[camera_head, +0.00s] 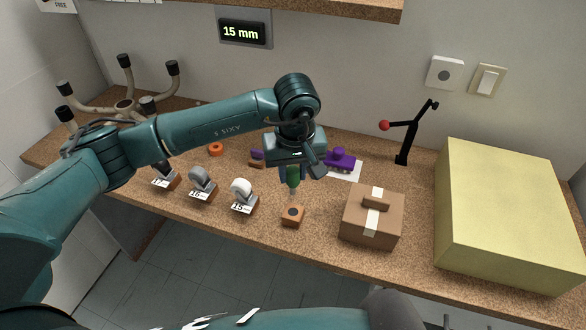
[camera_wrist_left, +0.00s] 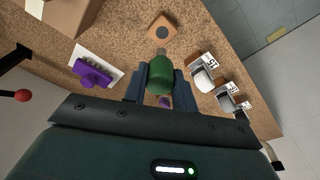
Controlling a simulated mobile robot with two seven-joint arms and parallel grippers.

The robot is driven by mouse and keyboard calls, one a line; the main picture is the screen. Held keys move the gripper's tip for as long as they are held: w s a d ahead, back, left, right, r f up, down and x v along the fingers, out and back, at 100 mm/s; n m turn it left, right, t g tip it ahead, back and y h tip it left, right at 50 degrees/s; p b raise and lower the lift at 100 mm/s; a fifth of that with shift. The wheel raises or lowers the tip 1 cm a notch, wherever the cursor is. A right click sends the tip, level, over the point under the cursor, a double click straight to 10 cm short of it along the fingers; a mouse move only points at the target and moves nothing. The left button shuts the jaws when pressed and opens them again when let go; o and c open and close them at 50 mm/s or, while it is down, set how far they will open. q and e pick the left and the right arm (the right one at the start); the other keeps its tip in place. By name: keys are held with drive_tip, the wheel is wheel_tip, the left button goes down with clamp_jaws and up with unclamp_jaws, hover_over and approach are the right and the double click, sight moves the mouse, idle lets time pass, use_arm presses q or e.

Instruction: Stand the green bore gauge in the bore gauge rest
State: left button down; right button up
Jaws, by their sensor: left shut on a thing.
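My left gripper (camera_head: 293,168) is shut on the green bore gauge (camera_head: 293,180) and holds it upright above the bench. In the left wrist view the green bore gauge (camera_wrist_left: 158,78) sits between the two dark fingers of the gripper (camera_wrist_left: 159,84), with its grey tip pointing at the block. The bore gauge rest appears to be the small orange-brown block with a dark round hole (camera_head: 292,216); it also shows in the wrist view (camera_wrist_left: 161,29). The gauge is behind and above this block in the head view, apart from it. My right gripper is not in view.
A cardboard box (camera_head: 371,217) stands right of the block, and several labelled casters (camera_head: 242,193) to its left. Behind are a purple part on a white sheet (camera_head: 341,160), a black stand with a red ball (camera_head: 405,140) and a big yellow box (camera_head: 505,215). A display reads 15 mm (camera_head: 243,31).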

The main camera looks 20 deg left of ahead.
sight(293, 190)
use_arm(q)
drive_tip(key=shift+f+b, duration=0.15)
drive_tip(key=shift+b, duration=0.25)
wheel_tip(293, 190, down, 3)
drive_tip(key=b, duration=0.2)
drive_tip(key=shift+b, duration=0.4)
drive_tip(key=shift+f+b, duration=0.65)
drive_tip(key=shift+f, duration=0.1)
drive_tip(key=shift+f+b, duration=0.45)
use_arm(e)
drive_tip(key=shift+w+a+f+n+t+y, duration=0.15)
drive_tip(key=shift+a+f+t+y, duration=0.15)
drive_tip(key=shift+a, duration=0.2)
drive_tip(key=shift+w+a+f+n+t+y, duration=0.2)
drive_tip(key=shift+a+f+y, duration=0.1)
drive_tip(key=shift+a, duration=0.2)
use_arm(q)
drive_tip(key=shift+b, duration=0.35)
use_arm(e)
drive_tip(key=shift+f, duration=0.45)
use_arm(q)
drive_tip(key=shift+b, duration=0.3)
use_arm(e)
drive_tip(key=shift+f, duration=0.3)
